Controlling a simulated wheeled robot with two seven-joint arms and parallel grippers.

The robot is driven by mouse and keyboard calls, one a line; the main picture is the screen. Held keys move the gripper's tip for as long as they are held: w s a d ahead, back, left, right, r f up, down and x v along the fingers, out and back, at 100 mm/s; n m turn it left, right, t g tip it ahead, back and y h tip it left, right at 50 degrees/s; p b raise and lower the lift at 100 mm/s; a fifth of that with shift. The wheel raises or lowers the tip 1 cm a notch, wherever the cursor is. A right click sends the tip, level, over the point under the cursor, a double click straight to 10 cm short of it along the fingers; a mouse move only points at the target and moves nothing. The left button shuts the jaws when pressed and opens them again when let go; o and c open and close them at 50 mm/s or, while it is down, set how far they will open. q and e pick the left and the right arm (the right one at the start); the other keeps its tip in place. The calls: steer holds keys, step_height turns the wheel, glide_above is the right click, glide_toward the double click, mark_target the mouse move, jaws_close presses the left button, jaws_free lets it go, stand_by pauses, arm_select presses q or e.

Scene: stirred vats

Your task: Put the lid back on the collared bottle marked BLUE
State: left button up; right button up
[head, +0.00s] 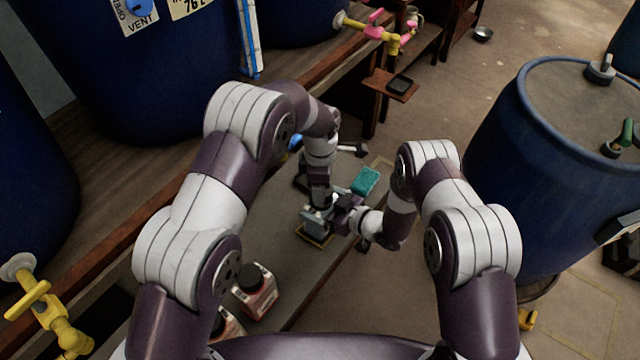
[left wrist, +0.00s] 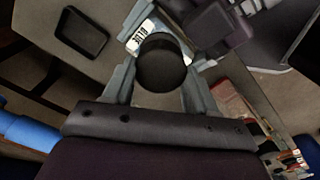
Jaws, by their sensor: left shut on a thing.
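My left gripper (head: 317,222) points down at the middle of the bench. In the left wrist view its fingers (left wrist: 160,80) are shut on a round black lid (left wrist: 163,62). Just beyond the lid shows part of a bottle with a white label (left wrist: 140,36); its dark print is too small to read surely. I cannot tell whether the lid rests on the bottle or hangs above it. My right gripper (head: 345,212) is beside the left one, coming from the right; its fingers are hidden, so its hold is unclear.
A red-and-white bottle with a black lid (head: 255,290) stands at the near left of the bench (head: 270,235), another partly hidden beside it. A teal sponge (head: 366,180) lies beyond the grippers. A yellow-edged dark mat (head: 314,237) lies under them. A blue drum (head: 560,170) stands right.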

arm_select(q)
steer(key=shift+f, duration=0.55)
steer(key=o, duration=1.1)
step_height(320, 180, up, 7)
steer(key=shift+r, duration=0.2)
arm_select(e)
steer(key=o, duration=1.1)
arm_select(q)
steer(key=shift+r+p, duration=0.95)
arm_select(e)
steer(key=v, duration=1.2)
steer(key=shift+s+d, duration=0.15)
steer(key=shift+d, duration=0.1)
